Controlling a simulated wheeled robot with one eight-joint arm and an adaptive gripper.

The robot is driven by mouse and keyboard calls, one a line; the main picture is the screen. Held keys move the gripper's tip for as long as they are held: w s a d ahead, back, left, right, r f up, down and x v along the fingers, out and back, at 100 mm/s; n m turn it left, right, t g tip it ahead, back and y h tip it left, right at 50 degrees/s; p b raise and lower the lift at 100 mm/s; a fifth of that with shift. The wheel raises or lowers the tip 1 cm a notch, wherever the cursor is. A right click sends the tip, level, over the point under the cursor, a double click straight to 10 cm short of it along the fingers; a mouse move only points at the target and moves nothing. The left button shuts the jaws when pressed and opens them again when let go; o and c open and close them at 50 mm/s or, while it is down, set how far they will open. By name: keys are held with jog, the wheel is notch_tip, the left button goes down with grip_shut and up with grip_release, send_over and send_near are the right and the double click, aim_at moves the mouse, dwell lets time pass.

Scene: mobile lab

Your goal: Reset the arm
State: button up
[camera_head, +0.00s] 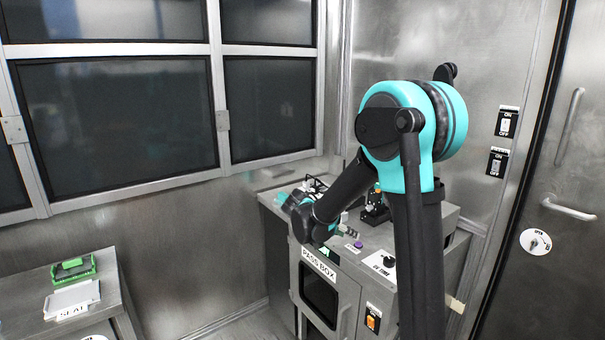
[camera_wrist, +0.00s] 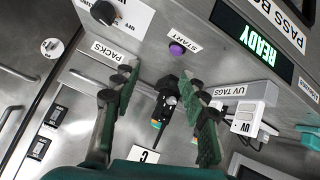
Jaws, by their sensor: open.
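My arm reaches from the right over the pass box (camera_head: 320,290) in the head view, its elbow high and its forearm slanting down to the left. The wrist end is low over the box top, and my fingers cannot be made out there. In the wrist view my gripper (camera_wrist: 163,105) is open, its two dark green fingers spread apart. No object is held between the fingers. A dark device (camera_wrist: 167,88) with small coloured parts shows beyond them, in the gap. A white "C" label (camera_wrist: 143,155) is near the bottom.
At left a steel counter (camera_head: 25,290) bears a green tray (camera_head: 73,268). A metal door (camera_head: 560,250) is at right.

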jog(key=s+d+f+n+g+y, duration=0.1)
jog(key=s+d+f+n+y, duration=0.15)
jog(key=s, duration=0.35)
jog(key=s+d+f+n+g+y, duration=0.1)
jog(key=s+d, duration=0.3)
jog(key=s, duration=0.3)
jog(key=s+a+f+n+y, duration=0.1)
jog(key=s+f+n+y, duration=0.1)
jog(key=s, duration=0.5)
jog(key=s+f+n+y, duration=0.2)
jog(key=s+f, duration=0.1)
jog(key=s, duration=0.4)
jog(key=shift+s+a+f+t+y, duration=0.2)
jog(key=shift+s+a+t+y, duration=0.1)
jog(key=shift+a+y, duration=0.1)
dwell(0.6)
